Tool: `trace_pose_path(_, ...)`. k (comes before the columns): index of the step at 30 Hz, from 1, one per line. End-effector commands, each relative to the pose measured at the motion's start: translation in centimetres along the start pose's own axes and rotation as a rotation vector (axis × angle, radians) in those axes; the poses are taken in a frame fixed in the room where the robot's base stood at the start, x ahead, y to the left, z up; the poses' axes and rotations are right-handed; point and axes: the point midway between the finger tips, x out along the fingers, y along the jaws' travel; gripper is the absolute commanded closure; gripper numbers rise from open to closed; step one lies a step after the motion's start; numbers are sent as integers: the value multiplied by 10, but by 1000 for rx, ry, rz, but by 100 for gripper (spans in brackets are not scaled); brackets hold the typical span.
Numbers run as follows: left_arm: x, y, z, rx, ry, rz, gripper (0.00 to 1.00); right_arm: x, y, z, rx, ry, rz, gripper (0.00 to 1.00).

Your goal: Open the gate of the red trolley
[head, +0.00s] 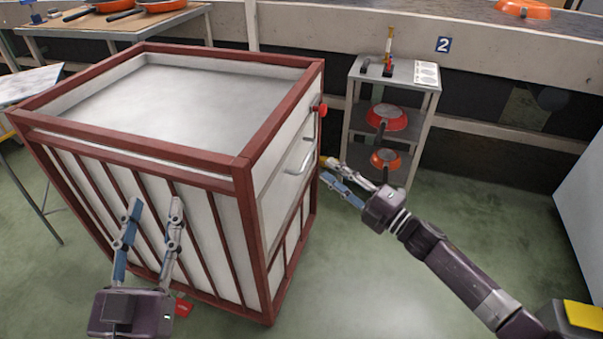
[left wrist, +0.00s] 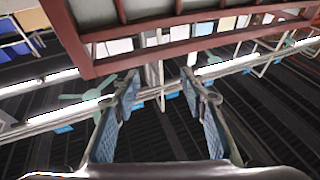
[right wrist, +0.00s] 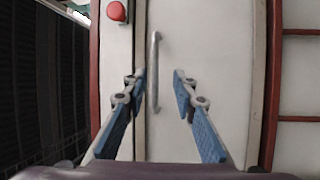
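The red trolley (head: 247,165) has a red frame and white panels. Its gate (head: 288,180) is on the right side in the head view and looks closed. A metal bar handle (head: 303,157) is on the gate; it shows upright in the right wrist view (right wrist: 154,70). A red knob (head: 322,109) sits near the gate's upper corner, also in the right wrist view (right wrist: 116,11). My right gripper (head: 325,170) is open, facing the gate, with the handle between its fingers in the picture; contact is unclear. My left gripper (head: 155,205) is open and empty before the trolley's barred side.
A grey shelf (head: 425,95) with red pans (head: 388,117) stands behind the right gripper. A conveyor (head: 500,45) runs along the back. A table (head: 180,20) with orange pans is at the upper left. Green floor (head: 370,285) is clear right of the trolley.

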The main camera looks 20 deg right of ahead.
Motion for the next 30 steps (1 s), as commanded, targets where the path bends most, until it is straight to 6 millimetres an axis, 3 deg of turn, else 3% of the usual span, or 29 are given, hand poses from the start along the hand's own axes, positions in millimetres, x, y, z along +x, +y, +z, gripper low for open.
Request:
trace_pose_path(7,-3,2,-26,-2,85,3,60,14,8,-7,-37,32,18,74)
trace_pose_path(18,-13,7,-74,-12,315,13,60,65,8,-8,-35,29,18,74)
trace_pose_path(24,-18,8,-88,-15,382,16,60,79,8,-8,-33,29,15,74)
trace_pose_path(30,-19,8,-90,-15,391,17,60,80,8,-8,-33,28,15,74)
